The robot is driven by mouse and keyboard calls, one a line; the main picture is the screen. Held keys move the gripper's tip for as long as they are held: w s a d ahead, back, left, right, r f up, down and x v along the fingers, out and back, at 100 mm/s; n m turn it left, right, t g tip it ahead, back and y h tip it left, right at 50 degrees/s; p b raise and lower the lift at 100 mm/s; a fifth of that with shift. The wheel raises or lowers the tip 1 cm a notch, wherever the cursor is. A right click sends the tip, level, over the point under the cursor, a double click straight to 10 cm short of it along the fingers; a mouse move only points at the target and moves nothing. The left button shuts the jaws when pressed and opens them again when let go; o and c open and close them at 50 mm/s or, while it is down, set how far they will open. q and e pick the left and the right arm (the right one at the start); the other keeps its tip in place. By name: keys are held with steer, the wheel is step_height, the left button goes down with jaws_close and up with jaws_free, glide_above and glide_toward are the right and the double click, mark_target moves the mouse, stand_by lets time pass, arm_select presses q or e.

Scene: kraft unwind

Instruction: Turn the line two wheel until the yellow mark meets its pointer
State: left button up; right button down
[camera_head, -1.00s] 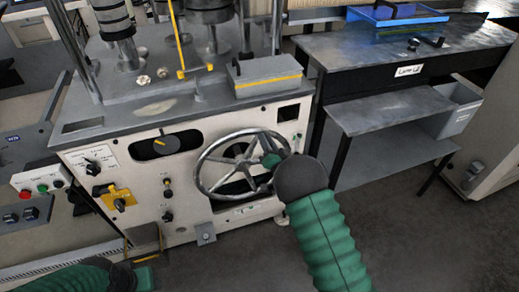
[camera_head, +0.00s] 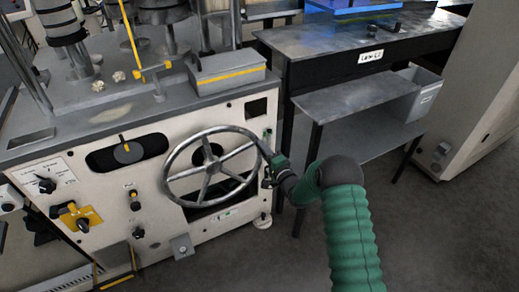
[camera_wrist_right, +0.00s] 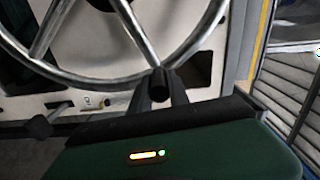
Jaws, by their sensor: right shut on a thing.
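The line two wheel (camera_head: 208,167) is a grey metal handwheel with spokes on the cream front panel of the machine. My right gripper (camera_head: 270,168) is at the wheel's right side. In the right wrist view my right gripper (camera_wrist_right: 158,92) is shut on a dark handle (camera_wrist_right: 160,78) at the rim of the wheel (camera_wrist_right: 95,80). Left of the wheel, a dark round dial (camera_head: 128,153) sits in a black slot and carries a small yellow mark (camera_head: 124,143) near its top. I cannot make out a separate pointer. My left gripper is out of view.
A grey box with a yellow stripe (camera_head: 228,75) stands on the machine top. A dark side table (camera_head: 345,40) with a lower shelf (camera_head: 350,98) is at the right. Knobs and a yellow fitting (camera_head: 78,215) stick out of the panel at the left. The floor in front is clear.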

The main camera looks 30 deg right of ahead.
steer(key=shift+d+f+m, duration=0.25)
steer(key=shift+f+m, duration=0.05)
steer(key=shift+f, duration=0.3)
steer(key=c, duration=1.3)
jaws_free()
steer(key=shift+o, duration=0.2)
steer(key=s+p, duration=0.2)
steer(key=s, duration=1.5)
steer(key=shift+d, duration=0.3)
steer(key=shift+w, duration=0.15)
